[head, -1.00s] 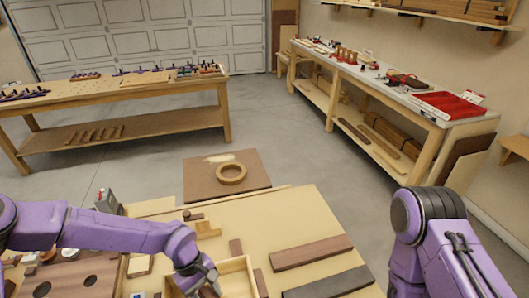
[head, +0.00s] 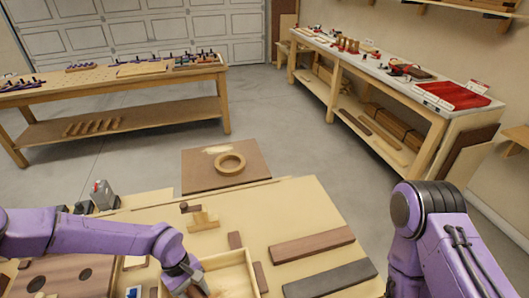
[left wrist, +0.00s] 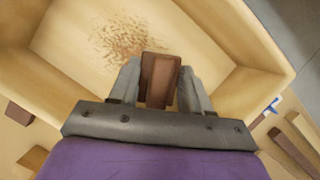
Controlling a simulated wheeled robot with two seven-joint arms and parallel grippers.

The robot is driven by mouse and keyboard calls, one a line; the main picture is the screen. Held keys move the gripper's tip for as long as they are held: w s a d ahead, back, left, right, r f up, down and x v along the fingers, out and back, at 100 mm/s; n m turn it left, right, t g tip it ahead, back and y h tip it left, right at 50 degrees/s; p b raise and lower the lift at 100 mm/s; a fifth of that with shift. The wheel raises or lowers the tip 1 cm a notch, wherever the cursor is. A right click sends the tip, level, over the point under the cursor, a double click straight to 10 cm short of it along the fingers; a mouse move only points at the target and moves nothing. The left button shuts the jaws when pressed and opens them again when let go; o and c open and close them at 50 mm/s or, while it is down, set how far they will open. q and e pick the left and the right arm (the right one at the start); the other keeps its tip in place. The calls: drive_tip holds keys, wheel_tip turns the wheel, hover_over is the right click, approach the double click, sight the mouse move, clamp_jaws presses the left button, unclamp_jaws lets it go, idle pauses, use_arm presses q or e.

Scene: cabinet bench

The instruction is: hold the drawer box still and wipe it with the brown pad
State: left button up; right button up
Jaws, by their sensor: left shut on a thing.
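The drawer box (head: 228,267) is a pale, open wooden box at the bottom middle of the head view. It fills most of the left wrist view (left wrist: 260,88), with brown specks (left wrist: 125,38) on its floor. My left gripper (head: 197,290) is over the inside of the box. In the left wrist view it is shut on the brown pad (left wrist: 160,75), a small dark block between its fingers. I cannot tell whether the pad touches the floor of the box. My right arm shows at the right of the head view, but its gripper is out of the picture.
A brown strip (head: 312,246) and a dark grey strip (head: 330,280) lie right of the box. Short wooden blocks (head: 203,221) lie behind it. A brown board with two holes (head: 58,280) is at left. The bench top between the box and strips has little room.

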use_arm(q)
drive_tip(key=d+b, duration=0.1)
drive_tip(key=d, duration=0.1)
drive_tip(key=w+d+b, duration=0.1)
drive_tip(key=d, duration=0.1)
drive_tip(key=w+d+b, duration=0.1)
drive_tip(key=d, duration=0.1)
drive_tip(key=shift+d+f, duration=0.15)
drive_tip(key=shift+d, duration=0.45)
use_arm(e)
wheel_tip(320, 180, down, 4)
drive_tip(key=shift+r, duration=0.25)
drive_tip(key=shift+c, duration=0.4)
